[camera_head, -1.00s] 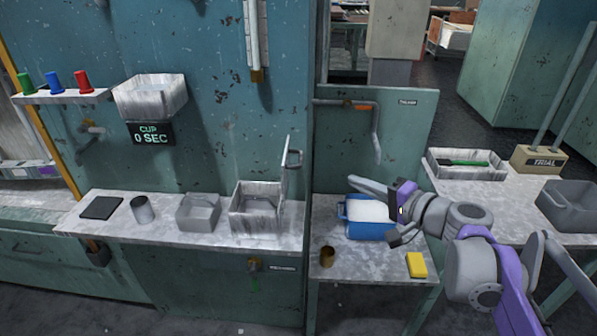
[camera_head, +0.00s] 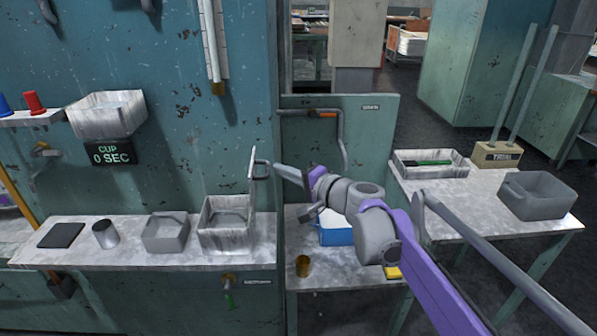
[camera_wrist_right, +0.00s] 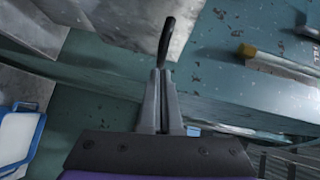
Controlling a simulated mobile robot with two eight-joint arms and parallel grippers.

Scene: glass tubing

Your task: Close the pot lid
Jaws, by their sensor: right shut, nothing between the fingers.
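The square, worn white pot (camera_head: 224,238) stands on the left counter in the head view. Its lid (camera_head: 252,190) stands upright, open, at the pot's right edge, with a dark handle (camera_head: 262,163) on its right face. My right gripper (camera_head: 276,168) is shut and empty, just right of the handle. In the right wrist view, the shut fingertips (camera_wrist_right: 159,72) point at the dark handle (camera_wrist_right: 165,40) on the grey lid (camera_wrist_right: 125,18). Whether they touch the handle I cannot tell. My left gripper is not in view.
Left of the pot stand a grey bin (camera_head: 165,232), a metal cup (camera_head: 105,234) and a black pad (camera_head: 61,235). A blue-and-white tub (camera_head: 336,235) sits below my right arm, with a brass cup (camera_head: 303,266) nearby. A wall pipe (camera_head: 342,135) hangs behind the gripper.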

